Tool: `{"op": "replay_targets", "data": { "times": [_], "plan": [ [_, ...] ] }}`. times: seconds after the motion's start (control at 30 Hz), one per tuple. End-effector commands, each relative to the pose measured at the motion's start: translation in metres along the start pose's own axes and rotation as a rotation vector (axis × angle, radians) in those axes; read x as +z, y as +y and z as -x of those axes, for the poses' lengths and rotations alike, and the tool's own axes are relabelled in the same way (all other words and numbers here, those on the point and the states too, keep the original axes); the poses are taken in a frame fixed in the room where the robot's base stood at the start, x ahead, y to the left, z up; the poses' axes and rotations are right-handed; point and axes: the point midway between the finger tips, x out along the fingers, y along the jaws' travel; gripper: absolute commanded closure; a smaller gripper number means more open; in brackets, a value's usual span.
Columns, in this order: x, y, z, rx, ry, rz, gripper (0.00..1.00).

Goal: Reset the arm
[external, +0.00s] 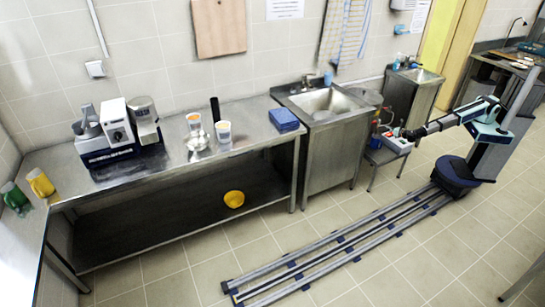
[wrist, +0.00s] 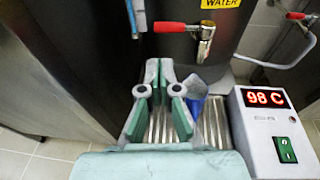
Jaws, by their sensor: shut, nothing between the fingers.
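My gripper (wrist: 160,66) is shut and empty in the wrist view. Its green-padded fingers meet in front of a dark water tank (wrist: 215,45) with a red-handled tap (wrist: 204,38). A ribbed metal surface (wrist: 210,120) lies below the fingers. In the external view my arm reaches left from the far right end of the rail. My gripper (external: 407,134) is above the small stand there, close to the white control box (external: 397,145). The exact gap to the tap and box is hard to tell.
The control box in the wrist view (wrist: 268,125) reads 98 C and has a green switch. A blue object (wrist: 197,87), partly hidden, is behind the right finger. A sink unit (external: 330,145) and a steel counter (external: 250,133) stand left; the floor rail (external: 330,248) is clear.

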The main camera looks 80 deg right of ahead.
Motion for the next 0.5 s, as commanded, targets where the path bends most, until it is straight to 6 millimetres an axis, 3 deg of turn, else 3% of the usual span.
{"op": "replay_targets", "data": {
  "times": [0.1,0.33,0.5],
  "plan": [
    [0.0,0.001,0.012,0.0,0.0,0.0,1.0],
    [0.0,0.002,0.017,-0.001,0.001,-0.029,1.0],
    [-0.011,-0.003,0.018,-0.022,0.052,-0.21,1.0]
  ]
}}
